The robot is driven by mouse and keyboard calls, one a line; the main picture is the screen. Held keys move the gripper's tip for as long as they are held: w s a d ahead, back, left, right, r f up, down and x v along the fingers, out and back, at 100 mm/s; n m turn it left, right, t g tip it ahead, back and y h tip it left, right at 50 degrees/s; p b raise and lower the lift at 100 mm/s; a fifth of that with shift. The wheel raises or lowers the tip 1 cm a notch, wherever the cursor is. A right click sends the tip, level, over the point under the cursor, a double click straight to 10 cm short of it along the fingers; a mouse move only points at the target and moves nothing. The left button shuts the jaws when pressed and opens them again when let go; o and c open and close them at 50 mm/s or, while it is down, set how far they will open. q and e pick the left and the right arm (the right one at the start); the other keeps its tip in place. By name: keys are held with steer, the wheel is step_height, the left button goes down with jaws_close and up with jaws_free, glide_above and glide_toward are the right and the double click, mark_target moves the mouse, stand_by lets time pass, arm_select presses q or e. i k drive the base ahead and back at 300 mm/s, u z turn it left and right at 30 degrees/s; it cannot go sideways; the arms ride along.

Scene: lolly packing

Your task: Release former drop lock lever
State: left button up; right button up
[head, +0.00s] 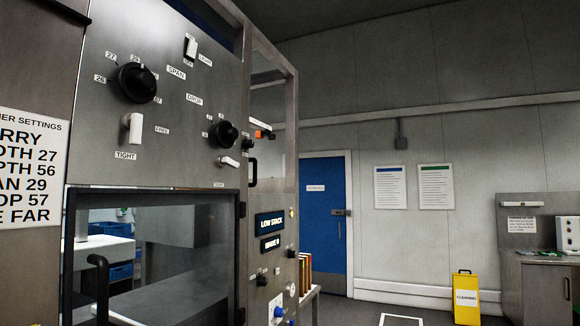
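The former's grey panel fills the left of the head view. Below the DROP label (194,99) is a black round knob (222,133) with small number labels. Under that knob is a small white lever (228,161), lying nearly level with a slight tilt. A TIGHT label (219,184) sits below it. To the left, a second white lever (134,128) stands upright, with FREE at its right and TIGHT below. A third white lever (190,47) is above the SPAN label (177,73). Neither gripper shows.
A settings sheet (30,160) is at the far left, reading DROP 57 in part. A glazed door (160,255) with a black handle (98,285) is below the panel. Right of the machine are open floor, a blue door (325,215) and a yellow cleaning sign (466,298).

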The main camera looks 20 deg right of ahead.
mark_target(230, 162)
steer(key=u, duration=0.15)
steer(key=k, duration=0.15)
steer(key=z, duration=0.9)
steer(key=i, duration=0.8)
steer(key=u, duration=0.95)
steer(key=i, duration=0.6)
steer(key=u, duration=0.6)
